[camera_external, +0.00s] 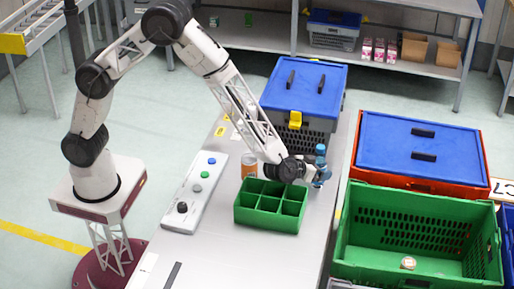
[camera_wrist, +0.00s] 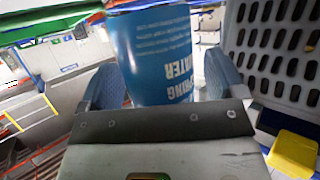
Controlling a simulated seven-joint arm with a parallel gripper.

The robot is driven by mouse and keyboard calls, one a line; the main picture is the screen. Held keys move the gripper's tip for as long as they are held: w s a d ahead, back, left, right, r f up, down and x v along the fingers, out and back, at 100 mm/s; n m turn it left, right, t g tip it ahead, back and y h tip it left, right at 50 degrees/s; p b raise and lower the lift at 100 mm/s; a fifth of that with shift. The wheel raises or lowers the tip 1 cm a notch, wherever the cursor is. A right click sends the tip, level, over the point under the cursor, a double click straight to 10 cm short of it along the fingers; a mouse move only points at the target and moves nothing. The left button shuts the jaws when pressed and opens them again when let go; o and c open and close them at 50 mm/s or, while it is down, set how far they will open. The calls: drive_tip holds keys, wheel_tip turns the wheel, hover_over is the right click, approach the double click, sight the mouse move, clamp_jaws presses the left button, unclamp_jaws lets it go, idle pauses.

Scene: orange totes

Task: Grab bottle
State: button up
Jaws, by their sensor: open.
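The blue bottle (camera_external: 321,160) stands on the grey table, right of the green divided box. In the wrist view the bottle (camera_wrist: 152,55) is large and close, with the words "SPRING WATER" upside down on its label. My gripper (camera_external: 320,178) is at the bottle. In the wrist view my gripper (camera_wrist: 160,80) is open, with one blue-grey finger on each side of the bottle. A gap shows on the right between bottle and finger; contact on the left cannot be told. The bottle's lower part is partly hidden by the gripper in the external view.
A green divided box (camera_external: 270,222) and an orange-brown container (camera_external: 249,165) are close to my forearm. A grey crate with a blue lid (camera_external: 302,86) stands behind the bottle. A green crate (camera_external: 365,195) and a red crate with a blue lid (camera_external: 390,145) stand right of the table.

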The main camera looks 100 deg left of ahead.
sight(323, 146)
drive_tip(key=shift+c, duration=0.2)
drive_tip(key=c, duration=1.3)
drive_tip(key=shift+o, duration=0.2)
drive_tip(key=shift+r, duration=0.15)
drive_tip(key=shift+r, duration=4.95)
